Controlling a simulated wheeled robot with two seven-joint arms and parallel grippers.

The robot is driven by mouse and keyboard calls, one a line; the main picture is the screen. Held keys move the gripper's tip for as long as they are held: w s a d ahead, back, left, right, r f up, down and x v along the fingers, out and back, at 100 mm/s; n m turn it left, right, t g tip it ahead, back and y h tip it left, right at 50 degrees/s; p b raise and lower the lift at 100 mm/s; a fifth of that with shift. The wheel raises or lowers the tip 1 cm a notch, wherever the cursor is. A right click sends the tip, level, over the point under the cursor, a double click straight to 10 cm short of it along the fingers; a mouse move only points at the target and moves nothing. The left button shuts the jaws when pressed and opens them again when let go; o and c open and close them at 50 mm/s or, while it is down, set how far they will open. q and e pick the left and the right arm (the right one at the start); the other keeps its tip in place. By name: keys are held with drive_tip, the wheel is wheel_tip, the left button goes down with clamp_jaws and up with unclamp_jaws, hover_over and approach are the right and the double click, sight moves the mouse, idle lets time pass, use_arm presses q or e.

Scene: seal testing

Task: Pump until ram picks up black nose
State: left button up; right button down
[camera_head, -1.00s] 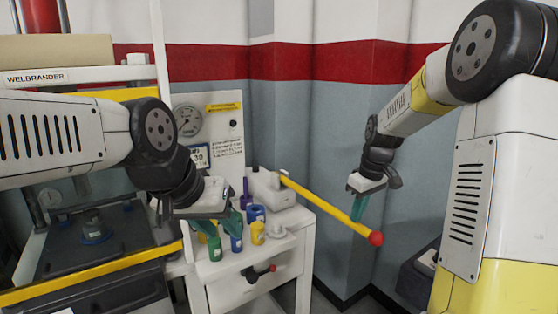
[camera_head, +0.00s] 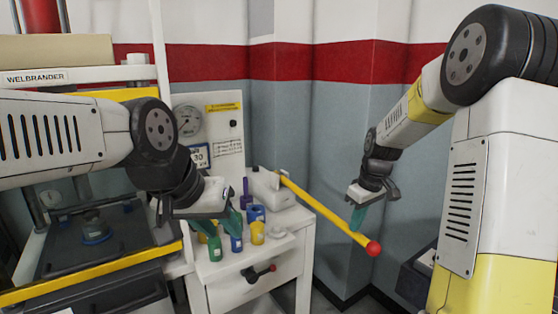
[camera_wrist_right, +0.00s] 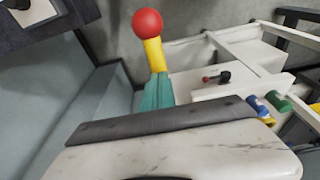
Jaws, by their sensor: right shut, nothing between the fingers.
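The yellow pump lever (camera_head: 325,213) with its red ball end slopes out from the white pump (camera_head: 272,188) on the cabinet. My right gripper (camera_head: 358,218) is shut with nothing between its fingers, against or just beside the lever near the red ball. In the right wrist view its teal fingers (camera_wrist_right: 157,92) overlap the lever (camera_wrist_right: 154,55); exact contact is unclear. My left gripper (camera_head: 219,222) is open and empty above the cabinet's left side. A dark round piece with a blue base (camera_head: 95,227), perhaps the black nose, stands on the press's dark plate. The ram is not clearly visible.
Several coloured bottles and cups, including a yellow one (camera_head: 257,233), stand on the white cabinet (camera_head: 248,280) below my left gripper. A gauge (camera_head: 188,121) is mounted behind. A yellow bar (camera_head: 95,272) crosses the press front. The wall corner stands behind the lever.

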drive_tip(key=shift+s+f, duration=0.1)
drive_tip(key=shift+f, duration=1.15)
wheel_tip(320, 180, up, 14)
drive_tip(key=shift+w+a+f, duration=0.15)
drive_tip(key=shift+w+f, duration=0.05)
drive_tip(key=shift+f, duration=0.05)
drive_tip(key=shift+s+f, duration=0.1)
drive_tip(key=shift+f, duration=4.5)
wheel_tip(320, 180, up, 17)
drive_tip(key=s+d, duration=0.2)
drive_tip(key=s, duration=0.1)
drive_tip(key=shift+d+f, duration=0.2)
drive_tip(key=shift+d, duration=0.05)
